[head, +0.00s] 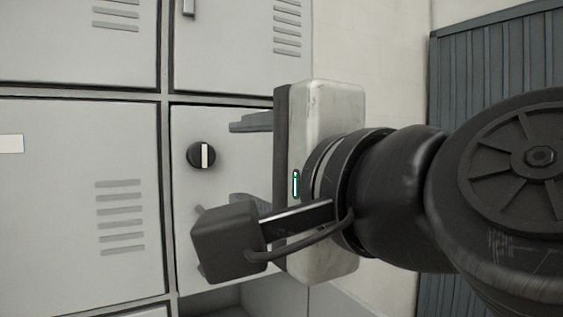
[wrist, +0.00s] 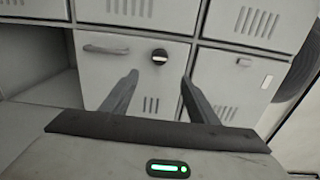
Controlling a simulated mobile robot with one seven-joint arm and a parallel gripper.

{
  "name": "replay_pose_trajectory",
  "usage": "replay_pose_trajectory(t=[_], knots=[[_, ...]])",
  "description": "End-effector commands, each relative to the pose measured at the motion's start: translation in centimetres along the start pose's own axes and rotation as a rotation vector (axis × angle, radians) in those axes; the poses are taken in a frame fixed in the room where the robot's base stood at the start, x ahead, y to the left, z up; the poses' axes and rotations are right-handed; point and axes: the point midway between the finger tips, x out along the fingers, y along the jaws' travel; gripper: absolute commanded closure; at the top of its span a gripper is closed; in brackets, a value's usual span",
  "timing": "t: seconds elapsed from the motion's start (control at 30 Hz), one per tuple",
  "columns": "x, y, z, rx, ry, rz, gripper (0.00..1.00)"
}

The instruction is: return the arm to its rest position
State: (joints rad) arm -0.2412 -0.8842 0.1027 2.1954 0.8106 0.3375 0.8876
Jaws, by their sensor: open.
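My gripper (head: 219,168) is open and empty, its two fingers spread apart in front of a light grey locker door (head: 188,125). The door has a round black knob with a pale bar (head: 201,155). In the wrist view the knob (wrist: 160,57) appears between and just beyond the fingertips of my gripper (wrist: 159,78). I cannot tell the exact gap, but nothing is held. In the head view my arm reaches in from the right, and the wrist camera housing partly hides the lower finger and the door.
Closed vented lockers surround this door, including one on the right in the wrist view (wrist: 238,85). An open, empty compartment (wrist: 35,60) lies at left there. A dark ribbed panel (head: 475,70) stands behind my arm in the head view. A pale wall (head: 375,45) lies between.

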Motion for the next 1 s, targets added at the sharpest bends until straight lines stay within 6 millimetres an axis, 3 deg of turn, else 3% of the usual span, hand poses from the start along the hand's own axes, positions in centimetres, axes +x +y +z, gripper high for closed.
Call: replay_pose_trajectory(t=[0.37, 0.47, 0.57, 0.67, 0.77, 0.87, 1.0], knots=[[-0.2, 0.2, -0.1, -0.006, 0.001, 0.005, 0.46], [0.2, 1.9, -0.8, -0.069, 0.01, 0.053, 0.46], [0.7, 6.3, -2.5, -0.228, 0.021, 0.179, 0.46], [0.3, 12.8, -5.4, -0.453, 0.008, 0.378, 0.46], [-1.5, 19.8, -8.5, -0.676, -0.05, 0.605, 0.46], [-4.8, 26.1, -11.3, -0.868, -0.156, 0.836, 0.46], [-11.6, 33.8, -14.7, -1.08, -0.393, 1.154, 0.46]])
